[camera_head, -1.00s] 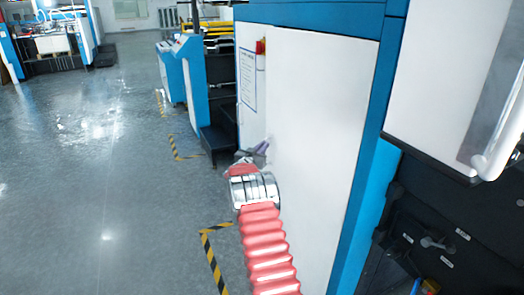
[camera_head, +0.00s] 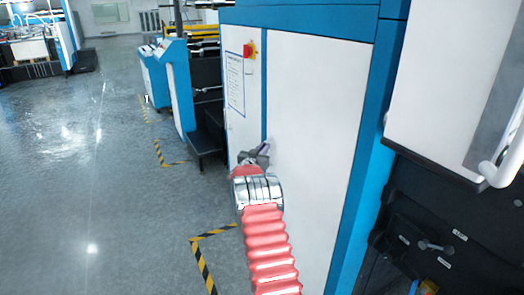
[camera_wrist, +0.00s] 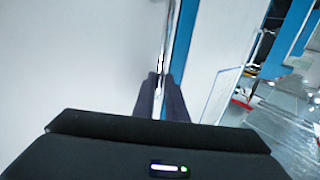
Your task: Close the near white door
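The near white door (camera_head: 312,130) is the large plain panel at the middle of the head view. It is close to flush with its blue frame, and a blue strip shows along its left edge. I cannot tell whether it is fully shut. It fills the left of the wrist view (camera_wrist: 75,60), its shiny edge running down towards my fingers. My gripper (camera_head: 263,149) is at the door's left edge, low on the panel. In the wrist view its dark fingers (camera_wrist: 160,98) are close together at that edge. Whether they hold it or only touch it is unclear.
A farther white panel (camera_head: 238,85) with a posted sheet and a red switch (camera_head: 249,50) stands left of the door. Black steps (camera_head: 208,145) and blue machines lie beyond. A raised white cover (camera_head: 445,95) is at right. The floor at left is open.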

